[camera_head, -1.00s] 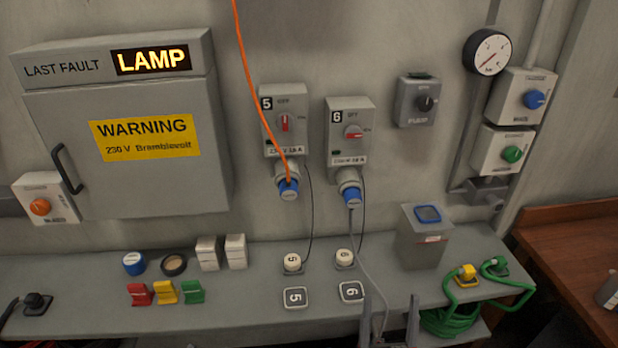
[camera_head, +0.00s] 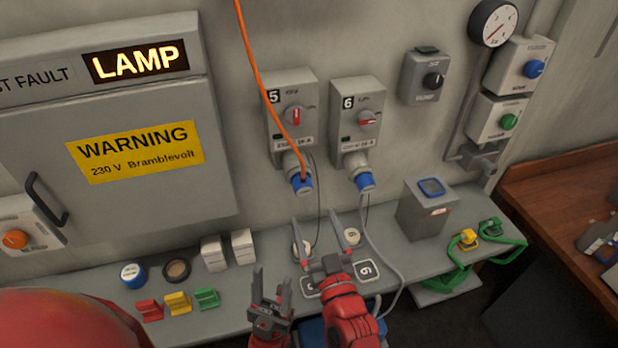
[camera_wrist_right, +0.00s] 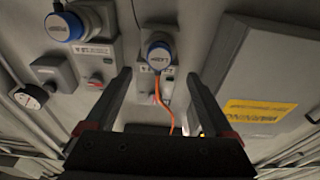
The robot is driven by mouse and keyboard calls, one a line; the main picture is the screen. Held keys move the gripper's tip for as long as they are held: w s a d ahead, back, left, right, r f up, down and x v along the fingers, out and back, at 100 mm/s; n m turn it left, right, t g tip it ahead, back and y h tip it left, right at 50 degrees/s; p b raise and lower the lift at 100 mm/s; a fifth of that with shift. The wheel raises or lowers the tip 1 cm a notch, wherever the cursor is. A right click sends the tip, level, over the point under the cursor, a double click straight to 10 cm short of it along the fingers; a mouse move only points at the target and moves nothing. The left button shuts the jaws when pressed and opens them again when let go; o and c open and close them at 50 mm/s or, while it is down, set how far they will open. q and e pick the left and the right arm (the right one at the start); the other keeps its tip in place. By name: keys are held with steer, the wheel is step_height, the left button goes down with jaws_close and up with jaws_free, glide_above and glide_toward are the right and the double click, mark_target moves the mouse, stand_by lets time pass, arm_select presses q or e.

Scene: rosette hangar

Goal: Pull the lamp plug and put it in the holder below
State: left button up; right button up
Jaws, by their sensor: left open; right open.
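Socket box 5 (camera_head: 292,108) has a blue plug (camera_head: 301,184) with an orange cable. Socket box 6 (camera_head: 357,112) has a blue plug (camera_head: 365,182) with a grey cable. I cannot tell from the labels which is the lamp plug. My right gripper (camera_head: 318,222) is open and empty below plug 5. The right wrist view shows plug 5 (camera_wrist_right: 158,53) ahead between the fingers, apart from them. My left gripper (camera_head: 271,278) is open and empty, lower left. On the shelf are white round pieces (camera_head: 351,236) and number plates, including plate 6 (camera_head: 367,272); my right gripper partly hides plate 5.
A lit LAMP sign (camera_head: 136,62) tops the cabinet at left. The grey shelf (camera_head: 235,278) carries coloured blocks, white boxes (camera_head: 243,246) and a grey box (camera_head: 427,208). Green cable (camera_head: 486,250) hangs at right. The thin black cords and grey cable hang near my right gripper.

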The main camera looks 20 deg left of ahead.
mark_target(304, 191)
steer(key=shift+d, duration=0.1)
steer(key=x, duration=0.7)
steer(key=shift+w, duration=0.2)
steer(key=shift+x, duration=0.9)
steer(key=shift+s, duration=0.1)
steer(key=shift+b, duration=0.55)
stand_by(0.5)
